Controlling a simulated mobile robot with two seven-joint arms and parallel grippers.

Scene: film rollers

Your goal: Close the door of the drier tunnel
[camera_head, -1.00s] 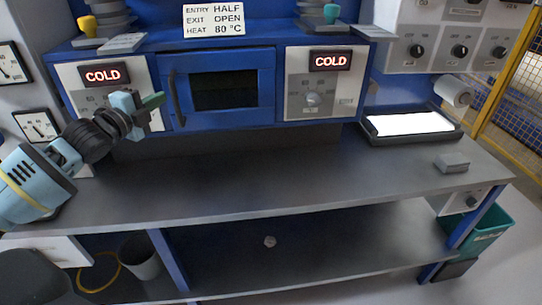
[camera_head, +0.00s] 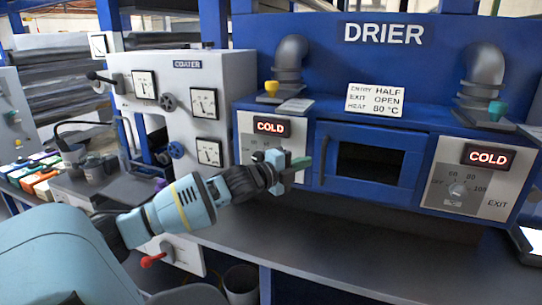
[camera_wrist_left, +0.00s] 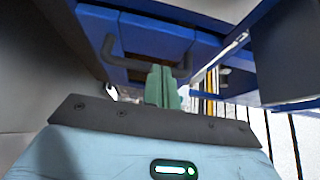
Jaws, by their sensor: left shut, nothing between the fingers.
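The drier tunnel's blue door (camera_head: 367,192), with a dark window, sits in the drier front between two white panels lit COLD. It looks flush or nearly so; I cannot tell if a thin gap remains. Its dark upright handle (camera_head: 324,160) is at its left edge. My left gripper (camera_head: 303,163), with green fingers, is shut and empty, just left of the handle and in front of the left panel. In the left wrist view, the shut fingers (camera_wrist_left: 162,88) overlap the dark handle (camera_wrist_left: 109,48) against the blue door (camera_wrist_left: 155,38); contact is unclear. My right gripper is out of view.
A sign (camera_head: 375,100) reads entry HALF, exit OPEN, heat 80 °C. The right panel (camera_head: 460,180) has a knob. The white coater (camera_head: 185,95) stands left of the drier. A grey bench top (camera_head: 340,240) runs below the door, clear where visible.

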